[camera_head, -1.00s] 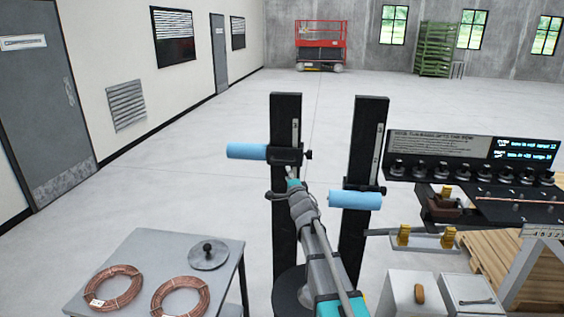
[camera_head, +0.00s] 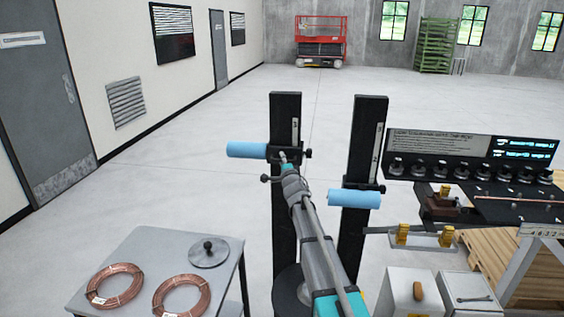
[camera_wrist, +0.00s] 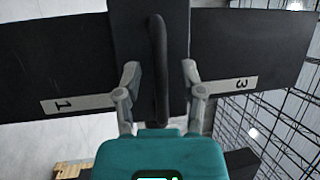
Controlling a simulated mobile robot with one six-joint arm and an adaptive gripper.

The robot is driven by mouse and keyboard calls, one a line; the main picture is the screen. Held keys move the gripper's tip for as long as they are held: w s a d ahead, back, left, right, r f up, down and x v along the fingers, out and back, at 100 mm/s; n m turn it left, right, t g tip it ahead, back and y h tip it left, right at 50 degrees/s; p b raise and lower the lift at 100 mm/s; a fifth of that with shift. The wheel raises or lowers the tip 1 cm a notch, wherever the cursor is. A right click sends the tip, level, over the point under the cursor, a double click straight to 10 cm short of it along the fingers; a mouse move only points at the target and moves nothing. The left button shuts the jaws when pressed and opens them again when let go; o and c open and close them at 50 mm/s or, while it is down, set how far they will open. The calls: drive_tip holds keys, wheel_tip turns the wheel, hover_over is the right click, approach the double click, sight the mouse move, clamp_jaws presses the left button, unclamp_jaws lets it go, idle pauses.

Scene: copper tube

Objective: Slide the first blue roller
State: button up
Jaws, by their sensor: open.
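The blue roller on the left black post (camera_head: 285,215) is a light blue cylinder (camera_head: 246,149), sticking out sideways to the left from a black carriage with a small knob. A second blue roller (camera_head: 354,198) sits lower on the right black post (camera_head: 364,150). In the wrist view my gripper (camera_wrist: 160,68) is open, with one finger on each side of a dark rounded bar (camera_wrist: 159,45). Contact cannot be told. No blue roller shows there.
A grey table (camera_head: 140,262) with two copper coils (camera_head: 181,297) and a round grey plate (camera_head: 208,253) stands at lower left. A workbench with a black display panel (camera_head: 440,150) is at right. White boxes (camera_head: 408,295) stand at lower right.

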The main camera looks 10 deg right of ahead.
clamp_jaws()
wheel_tip(320, 180, up, 13)
drive_tip(key=p, duration=1.3)
drive_tip(key=shift+w, duration=0.1)
unclamp_jaws()
idle(0.3)
drive_tip(key=shift+s+f, duration=0.1)
drive_tip(key=shift+s, duration=0.1)
